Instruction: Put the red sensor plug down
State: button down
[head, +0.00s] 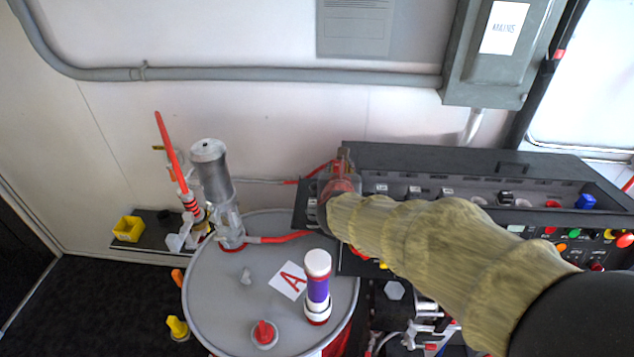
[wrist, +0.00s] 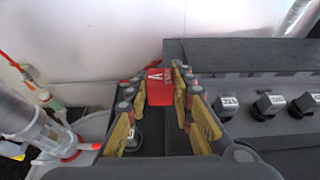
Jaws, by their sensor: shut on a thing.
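The red sensor plug (wrist: 160,88), marked with a white A, is between the fingertips of my gripper (wrist: 163,92) in the wrist view. My gripper is shut on it. In the head view my gripper (head: 340,180) is at the left end of the black panel box (head: 450,160), and a reddish part of the plug (head: 341,187) shows there, mostly hidden by my gripper and arm. I cannot tell whether the plug touches anything below it.
Black labelled plugs (wrist: 265,105) sit along the panel box to the right. A yellow bin (head: 128,229) is at far left.

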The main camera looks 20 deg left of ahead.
jog(key=w+a+f, duration=0.4)
jog(key=a+f, duration=0.1)
jog(key=w+a+f+p, duration=0.1)
jog(key=w+a+f, duration=0.1)
jog(key=a, duration=0.1)
jog(key=shift+w+f, duration=0.35)
jog(key=shift+w+a+f, duration=0.25)
jog(key=shift+a+f, duration=0.05)
jog(key=shift+f, duration=0.25)
jog(key=shift+f+p, duration=0.35)
jog(key=shift+f, duration=1.1)
jog(key=c, duration=1.5)
grip_release()
jog(key=shift+f, duration=0.1)
jog(key=shift+c, duration=0.2)
jog(key=b+v, duration=0.1)
jog(key=v, duration=1.1)
